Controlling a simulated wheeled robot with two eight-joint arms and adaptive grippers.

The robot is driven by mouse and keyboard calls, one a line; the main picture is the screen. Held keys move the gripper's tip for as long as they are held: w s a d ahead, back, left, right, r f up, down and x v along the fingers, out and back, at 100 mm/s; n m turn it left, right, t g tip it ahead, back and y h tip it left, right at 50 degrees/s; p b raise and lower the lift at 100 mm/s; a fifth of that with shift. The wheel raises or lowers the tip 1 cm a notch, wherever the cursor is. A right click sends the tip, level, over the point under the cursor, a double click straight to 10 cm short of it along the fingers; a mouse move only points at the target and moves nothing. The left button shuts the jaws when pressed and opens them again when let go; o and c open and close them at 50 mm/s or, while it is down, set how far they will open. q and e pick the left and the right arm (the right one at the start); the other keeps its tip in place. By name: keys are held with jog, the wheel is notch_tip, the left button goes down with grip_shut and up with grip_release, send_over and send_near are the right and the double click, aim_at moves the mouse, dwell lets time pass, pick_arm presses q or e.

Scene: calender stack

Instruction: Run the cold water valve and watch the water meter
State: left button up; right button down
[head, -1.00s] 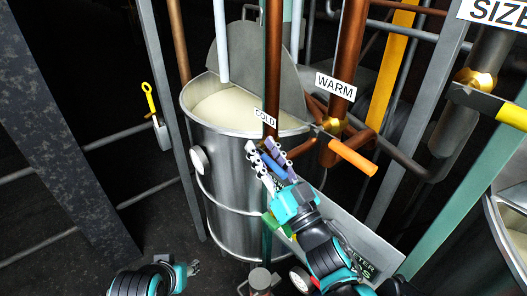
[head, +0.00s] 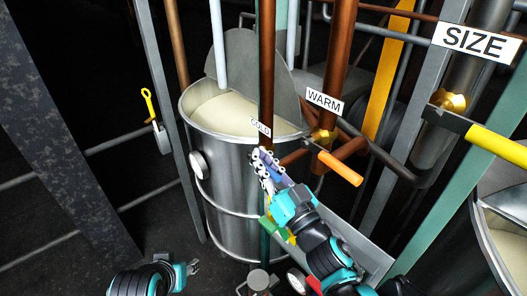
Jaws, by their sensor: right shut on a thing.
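The COLD label (head: 260,127) hangs on a copper pipe (head: 267,60) in front of the steel tank. My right gripper (head: 264,163) is just below the label, with its fingers shut around a blue handle (head: 279,176), which looks like the cold valve's. The fingers hide most of the handle and the valve body. A round white dial with a red rim (head: 297,281), perhaps the water meter, sits at the bottom, partly hidden by my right arm. Its reading is too small to tell. My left gripper (head: 193,267) is low at the left, away from the pipes; its opening is unclear.
The open steel tank (head: 228,190) holds pale liquid and bears a side gauge (head: 199,165). The WARM label (head: 325,100) and an orange handle (head: 340,168) are close to the right. A yellow handle (head: 497,147) is near the SIZE sign (head: 474,40). Upright posts flank the tank.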

jog(key=shift+w+a+r+n+g+h+p, duration=0.2)
jog(key=shift+g+p, duration=0.3)
jog(key=shift+p, duration=0.6)
jog(key=shift+s+r+n+g+h+p, duration=0.15)
jog(key=shift+r+g+p, duration=0.3)
jog(key=shift+p, duration=0.6)
jog(key=shift+w+a+r+n+g+h+p, duration=0.2)
jog(key=shift+g+p, duration=0.35)
jog(key=shift+p, duration=0.55)
jog(key=shift+w+f+g+h+p, duration=0.1)
jog(key=shift+g+h+p, duration=0.25)
jog(key=shift+p, duration=0.35)
jog(key=shift+f, duration=0.1)
jog(key=c, duration=1.5)
grip_release()
